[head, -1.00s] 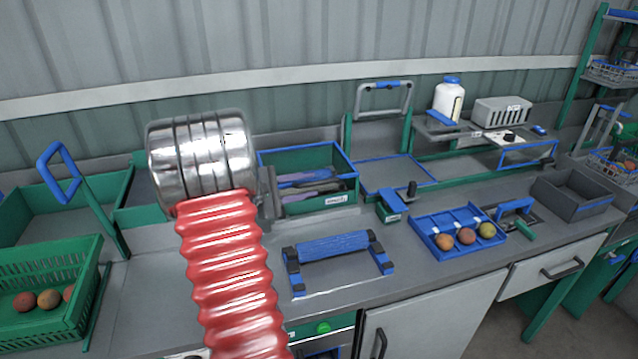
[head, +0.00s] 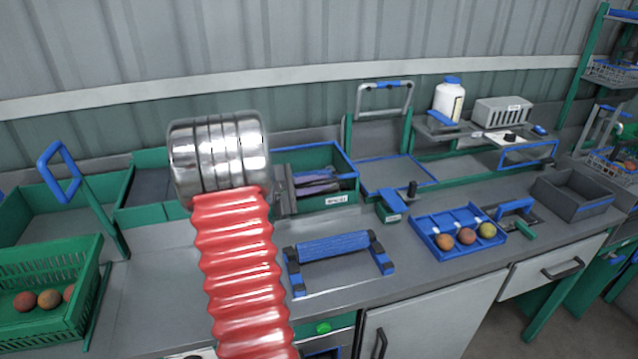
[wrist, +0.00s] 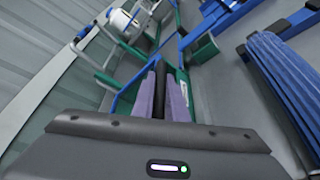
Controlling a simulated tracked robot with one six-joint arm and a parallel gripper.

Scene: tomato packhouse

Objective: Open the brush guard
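A blue ribbed brush roller (head: 333,245) lies on the counter between two blue side arms with black ends. It also shows at the right of the wrist view (wrist: 285,75). I cannot make out a separate guard on it. My gripper (head: 283,191) is beyond the steel wrist and red sleeve, up and left of the roller, apart from it in the picture. The steel wrist hides most of it.
A green crate (head: 85,290) with tomatoes is at left.

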